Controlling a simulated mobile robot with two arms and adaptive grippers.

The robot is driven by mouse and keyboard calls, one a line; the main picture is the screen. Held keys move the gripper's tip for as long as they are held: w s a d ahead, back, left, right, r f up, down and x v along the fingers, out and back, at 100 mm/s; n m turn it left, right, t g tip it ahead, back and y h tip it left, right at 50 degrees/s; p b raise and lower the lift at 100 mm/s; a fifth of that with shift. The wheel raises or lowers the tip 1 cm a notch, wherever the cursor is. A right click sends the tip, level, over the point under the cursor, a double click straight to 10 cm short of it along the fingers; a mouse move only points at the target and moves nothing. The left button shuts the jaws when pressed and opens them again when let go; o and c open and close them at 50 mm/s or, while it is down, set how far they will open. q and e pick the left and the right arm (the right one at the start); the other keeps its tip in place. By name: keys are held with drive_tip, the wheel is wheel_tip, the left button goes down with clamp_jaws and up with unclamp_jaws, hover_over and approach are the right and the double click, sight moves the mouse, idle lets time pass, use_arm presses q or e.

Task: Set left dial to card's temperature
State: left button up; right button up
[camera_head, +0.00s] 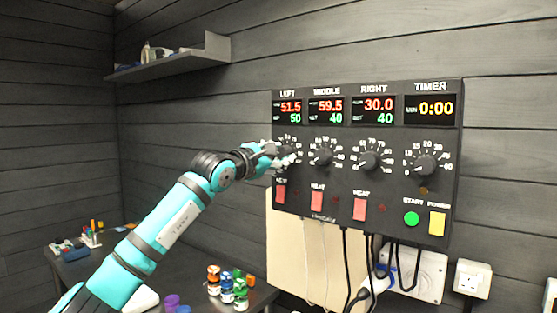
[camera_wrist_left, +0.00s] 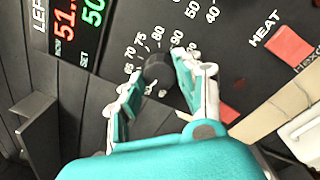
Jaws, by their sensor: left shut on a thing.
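The left dial (camera_wrist_left: 158,69) is a dark round knob with a white number scale around it, under the LEFT display (camera_head: 290,112). That display reads 51.5 in red and 50 in green. My left gripper (camera_head: 286,156) is at this dial, with a finger on either side of the knob and shut on it. Both fingers also show in the left wrist view (camera_wrist_left: 157,72). I see no temperature card. My right gripper is out of view.
The control box (camera_head: 447,170) also carries the middle dial (camera_head: 322,155), right dial (camera_head: 369,159) and timer dial (camera_head: 426,165). Red heat switches (camera_head: 317,201) sit below. Cables hang underneath. Small colourful bottles (camera_head: 240,290) stand on a dark table. A shelf (camera_head: 170,65) is at upper left.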

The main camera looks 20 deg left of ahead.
use_arm(q)
drive_tip(key=m, duration=0.7)
drive_tip(key=shift+m+h, duration=0.3)
drive_tip(key=shift+m, duration=0.1)
drive_tip(key=m+p, duration=0.1)
drive_tip(key=m, duration=0.3)
drive_tip(key=shift+a+m+h+p, duration=0.1)
drive_tip(key=shift+m+h+p, duration=0.2)
drive_tip(key=shift+p, duration=0.1)
drive_tip(key=shift+f+m+p, duration=0.15)
drive_tip(key=shift+m+p, duration=0.55)
drive_tip(key=shift+m, duration=1.1)
drive_tip(key=o, duration=1.1)
drive_tip(key=shift+c, duration=0.2)
drive_tip(key=shift+o, duration=0.4)
drive_tip(key=v, duration=1.2)
